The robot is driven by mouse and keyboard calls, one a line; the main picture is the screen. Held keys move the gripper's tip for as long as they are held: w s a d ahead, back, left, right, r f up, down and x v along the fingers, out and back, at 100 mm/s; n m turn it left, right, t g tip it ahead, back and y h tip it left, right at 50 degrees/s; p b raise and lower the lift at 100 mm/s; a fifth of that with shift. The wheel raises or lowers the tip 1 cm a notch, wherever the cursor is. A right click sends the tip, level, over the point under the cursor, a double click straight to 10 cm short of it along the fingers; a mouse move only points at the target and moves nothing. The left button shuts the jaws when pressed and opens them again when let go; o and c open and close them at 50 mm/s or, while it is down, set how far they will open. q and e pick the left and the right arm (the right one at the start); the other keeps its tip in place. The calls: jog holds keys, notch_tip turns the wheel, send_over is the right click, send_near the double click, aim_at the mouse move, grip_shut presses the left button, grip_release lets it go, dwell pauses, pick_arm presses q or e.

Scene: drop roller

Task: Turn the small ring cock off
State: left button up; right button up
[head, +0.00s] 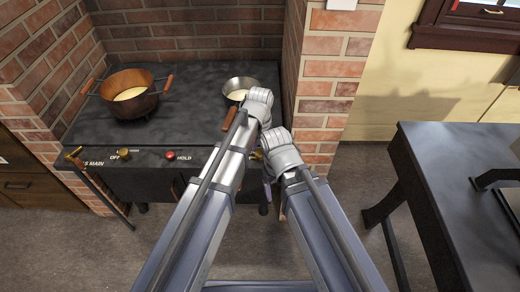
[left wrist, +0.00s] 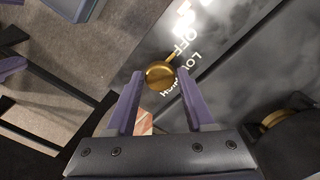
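The small ring cock is a round brass knob (left wrist: 160,74) with a short lever, on the stove's front panel. In the left wrist view the lever points up and right, close to the OFF lettering; LOW and HIGH are printed nearby. My left gripper (left wrist: 160,84) is open, with one finger on each side of the knob; I cannot tell whether they touch it. In the head view a brass part of the cock (head: 256,155) peeks out between my arms, which hide most of it. My right gripper is mostly hidden behind its wrist, so its opening does not show.
A small pan (head: 238,84) stands at the stove's right, a copper pot (head: 131,104) at its left. Another brass cock (head: 124,154), a red HOLD button (head: 170,155) and the gas main lever (head: 73,153) line the front. A dark table (head: 450,150) stands at right.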

aim_at(260, 152)
pick_arm(q)
jog(key=o, duration=0.3)
jog(key=shift+r, duration=0.1)
notch_tip(260, 152, up, 8)
jog(key=p, duration=0.8)
jog(key=shift+f, duration=0.2)
